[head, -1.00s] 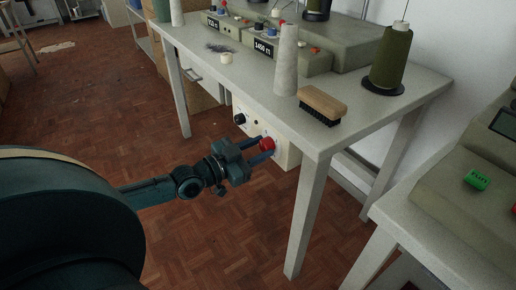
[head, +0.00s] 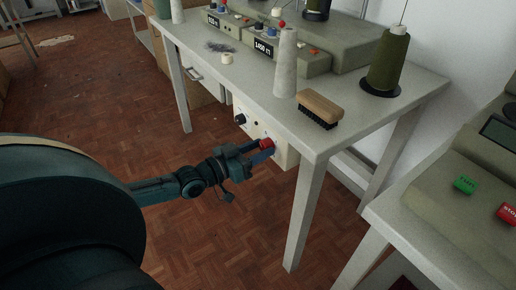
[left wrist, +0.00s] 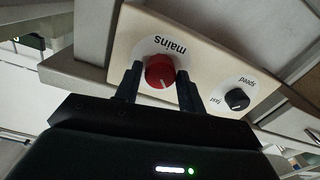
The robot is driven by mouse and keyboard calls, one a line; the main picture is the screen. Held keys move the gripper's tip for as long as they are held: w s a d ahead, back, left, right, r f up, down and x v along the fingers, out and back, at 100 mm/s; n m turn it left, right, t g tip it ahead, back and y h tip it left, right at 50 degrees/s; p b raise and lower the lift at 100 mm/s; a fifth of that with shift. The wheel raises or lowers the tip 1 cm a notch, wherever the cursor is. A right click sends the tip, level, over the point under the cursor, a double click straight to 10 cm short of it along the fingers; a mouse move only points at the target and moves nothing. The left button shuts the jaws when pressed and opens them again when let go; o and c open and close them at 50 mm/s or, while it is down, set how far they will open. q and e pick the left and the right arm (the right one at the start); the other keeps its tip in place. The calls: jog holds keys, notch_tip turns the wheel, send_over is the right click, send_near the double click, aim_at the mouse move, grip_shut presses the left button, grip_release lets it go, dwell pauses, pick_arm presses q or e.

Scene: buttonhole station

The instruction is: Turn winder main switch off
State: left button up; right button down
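The red mains knob (left wrist: 160,70) sits on a cream panel (left wrist: 205,62) under the table, on a white disc lettered "mains", upside down in the left wrist view. A short pale mark on the knob points toward the bottom of that view. The knob also shows in the head view (head: 267,143). My left gripper (left wrist: 158,86) is open, with one finger on each side of the knob. I cannot tell whether either finger touches it. In the head view the left gripper (head: 262,151) reaches the panel from the left. My right gripper is not in view.
A black speed knob (left wrist: 237,99) is beside the mains knob on the same panel. The table (head: 240,82) above holds a brush (head: 320,108), a pale cone (head: 286,62) and a green thread cone (head: 388,60). A second table at right has green (head: 465,185) and red (head: 508,213) buttons.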

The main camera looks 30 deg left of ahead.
pick_arm(q)
jog(key=o, duration=0.3)
jog(key=shift+o, duration=0.2)
jog(key=p+v, duration=0.4)
jog(key=v, duration=0.9)
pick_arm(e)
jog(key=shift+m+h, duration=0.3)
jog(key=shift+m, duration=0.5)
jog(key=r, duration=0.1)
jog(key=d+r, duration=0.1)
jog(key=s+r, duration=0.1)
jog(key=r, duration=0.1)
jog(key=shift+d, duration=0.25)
pick_arm(q)
jog(key=shift+s, duration=0.15)
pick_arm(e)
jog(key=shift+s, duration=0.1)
